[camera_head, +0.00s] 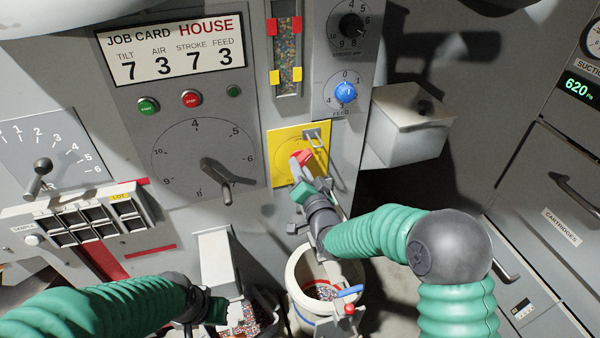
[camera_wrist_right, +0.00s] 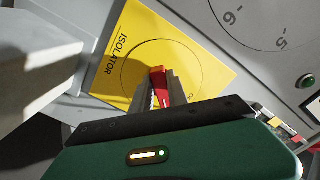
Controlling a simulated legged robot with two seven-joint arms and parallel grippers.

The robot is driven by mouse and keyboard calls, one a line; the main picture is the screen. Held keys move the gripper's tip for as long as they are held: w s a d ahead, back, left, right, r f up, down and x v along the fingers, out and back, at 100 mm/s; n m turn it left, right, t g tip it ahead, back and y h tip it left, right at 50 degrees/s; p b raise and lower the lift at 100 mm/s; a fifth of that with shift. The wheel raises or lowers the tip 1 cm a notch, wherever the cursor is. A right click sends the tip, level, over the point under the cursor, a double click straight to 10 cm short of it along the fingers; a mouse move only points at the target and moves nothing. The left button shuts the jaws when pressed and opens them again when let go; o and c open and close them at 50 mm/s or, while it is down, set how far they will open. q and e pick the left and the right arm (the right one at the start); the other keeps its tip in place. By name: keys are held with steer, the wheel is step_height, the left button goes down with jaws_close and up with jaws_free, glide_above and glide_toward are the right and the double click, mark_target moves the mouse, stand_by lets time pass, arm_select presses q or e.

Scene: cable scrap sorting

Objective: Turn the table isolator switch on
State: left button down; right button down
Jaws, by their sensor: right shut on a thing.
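The isolator switch is a red handle (camera_head: 301,157) on a yellow plate (camera_head: 283,172) with a dial circle, on the grey machine panel. In the right wrist view the plate (camera_wrist_right: 205,62) reads ISOLATOR, and the red handle (camera_wrist_right: 159,84) sits between my right fingers. My right gripper (camera_head: 302,167) is shut on this handle at the panel. The dial's lettering is mostly hidden by the gripper. A metal hasp or padlock (camera_head: 316,138) hangs at the plate's upper right. My left gripper (camera_head: 213,308) is at the lower left, away from the switch; its fingers do not show clearly.
A large dial with a lever (camera_head: 218,172) is left of the plate. A blue feed knob (camera_head: 345,92) is above right, and a grey box (camera_head: 408,125) juts out at right. A white bucket (camera_head: 300,285) stands below my right arm. Green and red buttons (camera_head: 191,98) are above the dial.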

steer(key=shift+r+m+b, duration=0.15)
steer(key=shift+m+b, duration=0.45)
steer(key=shift+m, duration=1.7)
steer(key=shift+r+m+b, duration=0.15)
steer(key=shift+m+b, duration=0.45)
steer(key=shift+m, duration=1.7)
steer(key=shift+a, duration=0.1)
steer(key=c, duration=1.3)
jaws_free()
steer(key=v, duration=1.7)
steer(key=shift+p, duration=0.45)
